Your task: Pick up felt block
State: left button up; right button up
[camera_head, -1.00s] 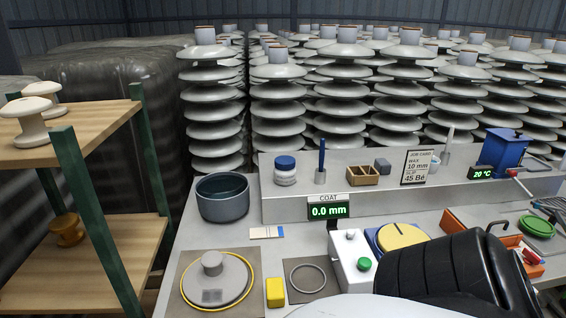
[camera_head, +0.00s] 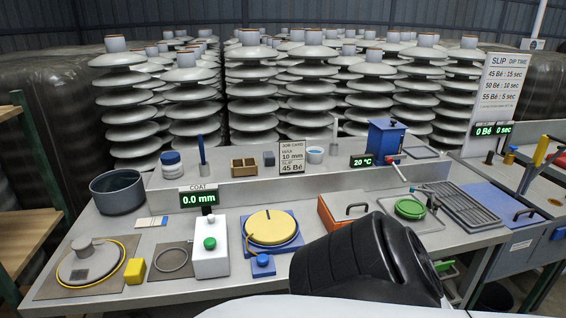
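A small dark grey block (camera_head: 269,159) sits on the raised back ledge of the bench, between a wooden divided box and the job card; it may be the felt block. A yellow block (camera_head: 135,271) lies at the front left of the bench, beside a round grey disc piece (camera_head: 89,263) with a yellow ring. I cannot tell for sure which block is felt. Neither of my grippers is in view. A black and white part of my own body covers the lower middle and right.
The bench holds a dark pot (camera_head: 117,191), a white box with a green button (camera_head: 210,248), a yellow turntable (camera_head: 271,228), an orange tray (camera_head: 335,213) and a blue device (camera_head: 385,140). A wooden shelf (camera_head: 25,225) stands left. Insulator stacks fill the back.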

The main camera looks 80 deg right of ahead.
aim_at(269, 157)
jog(key=k, duration=0.75)
jog(key=z, duration=0.7)
